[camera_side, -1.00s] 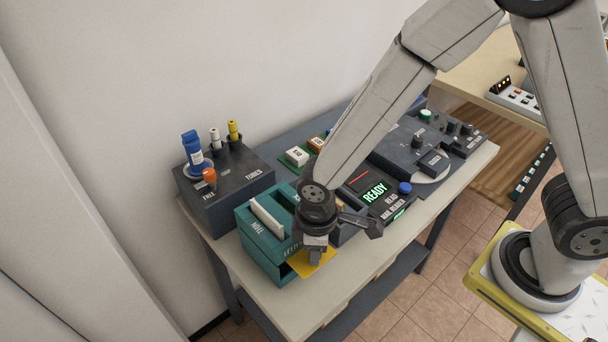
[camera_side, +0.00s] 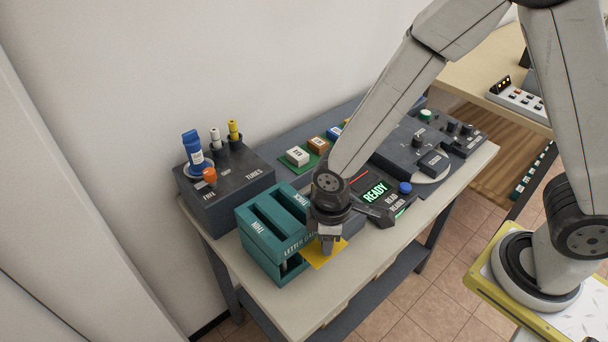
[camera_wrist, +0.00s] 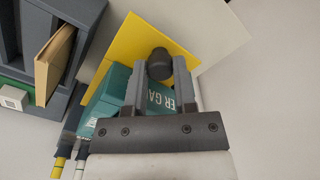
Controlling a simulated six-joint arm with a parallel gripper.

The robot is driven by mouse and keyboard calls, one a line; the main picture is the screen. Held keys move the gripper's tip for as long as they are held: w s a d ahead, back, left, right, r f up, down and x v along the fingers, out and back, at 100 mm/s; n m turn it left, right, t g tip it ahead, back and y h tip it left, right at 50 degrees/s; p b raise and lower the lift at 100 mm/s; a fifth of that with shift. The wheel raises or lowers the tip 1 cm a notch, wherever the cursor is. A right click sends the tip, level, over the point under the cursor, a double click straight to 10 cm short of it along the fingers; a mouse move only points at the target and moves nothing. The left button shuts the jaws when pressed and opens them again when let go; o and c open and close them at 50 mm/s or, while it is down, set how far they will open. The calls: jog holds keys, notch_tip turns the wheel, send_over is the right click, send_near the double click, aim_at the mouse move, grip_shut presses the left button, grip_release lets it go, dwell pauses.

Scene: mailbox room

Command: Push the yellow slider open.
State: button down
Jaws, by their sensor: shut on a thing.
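The yellow slider (camera_side: 322,256) is a flat yellow plate that sticks out to the right of the teal letter gauge (camera_side: 262,246). In the wrist view the yellow slider (camera_wrist: 130,45) carries a dark round knob (camera_wrist: 160,63), with the gauge (camera_wrist: 112,90) below it in the picture. My gripper (camera_side: 327,248) is over the plate, right of the gauge, and hides part of it. In the wrist view my gripper (camera_wrist: 160,76) is shut on the knob. The two top slots of the gauge look dark and empty.
A dark tube stand (camera_side: 224,190) with blue, orange, white and yellow items is behind the gauge. Labelled blocks (camera_side: 298,157) lie at the back. The table's front edge (camera_side: 290,325) is close.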

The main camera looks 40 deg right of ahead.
jog(key=shift+d, duration=0.2)
jog(key=c, duration=0.7)
grip_release()
jog(key=shift+d, duration=0.1)
jog(key=shift+r, duration=3.9)
